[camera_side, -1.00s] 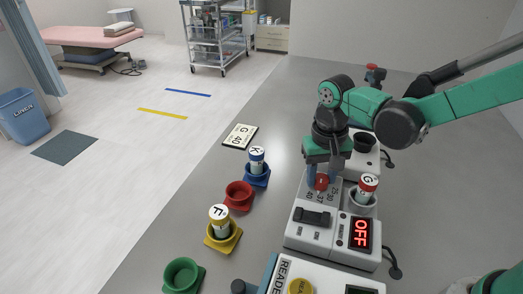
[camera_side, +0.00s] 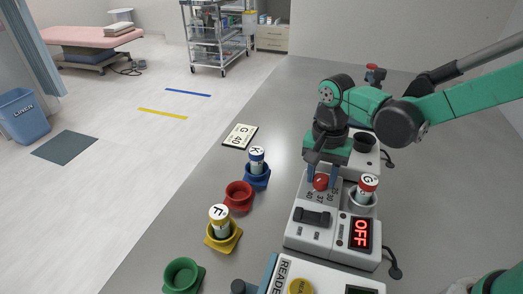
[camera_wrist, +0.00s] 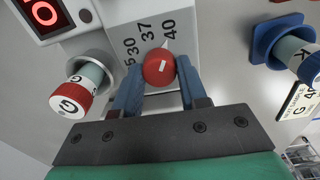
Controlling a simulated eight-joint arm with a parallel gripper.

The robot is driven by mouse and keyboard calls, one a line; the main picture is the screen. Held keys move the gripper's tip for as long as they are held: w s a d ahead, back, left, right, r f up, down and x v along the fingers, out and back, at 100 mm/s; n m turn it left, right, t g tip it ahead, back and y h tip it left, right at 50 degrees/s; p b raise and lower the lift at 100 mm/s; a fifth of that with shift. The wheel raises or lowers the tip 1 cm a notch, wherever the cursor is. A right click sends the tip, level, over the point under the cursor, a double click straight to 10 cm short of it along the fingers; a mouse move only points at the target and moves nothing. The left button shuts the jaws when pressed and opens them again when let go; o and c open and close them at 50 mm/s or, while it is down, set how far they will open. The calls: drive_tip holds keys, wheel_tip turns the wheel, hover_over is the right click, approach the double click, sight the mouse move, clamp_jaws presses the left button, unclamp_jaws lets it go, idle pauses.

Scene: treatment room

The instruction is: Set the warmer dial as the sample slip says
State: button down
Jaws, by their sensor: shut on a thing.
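The warmer (camera_side: 291,234) is a pale box with a slide switch and a red display reading OFF. Its red dial (camera_side: 320,182) has marks 30, 37 and 40. In the wrist view the dial (camera_wrist: 158,68) has a white pointer aimed at the 40. My gripper (camera_wrist: 159,82) is shut on the dial, one blue finger on each side; it shows from the side too (camera_side: 321,178). The sample slip (camera_side: 240,136) lies flat on the table and reads G 40. A red-capped tube marked G (camera_side: 367,187) stands in the warmer's well.
A K tube (camera_side: 257,160) stands in a blue holder and an F tube (camera_side: 219,219) in a yellow one. The red holder (camera_side: 238,196) and green holder (camera_side: 183,276) are empty. A reader box (camera_side: 318,281) stands in front. Bare table lies around the slip.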

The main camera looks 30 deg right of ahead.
sight(321, 177)
idle(0.3)
drive_tip(key=shift+c, duration=2.4)
unclamp_jaws()
drive_tip(key=shift+r, duration=2.85)
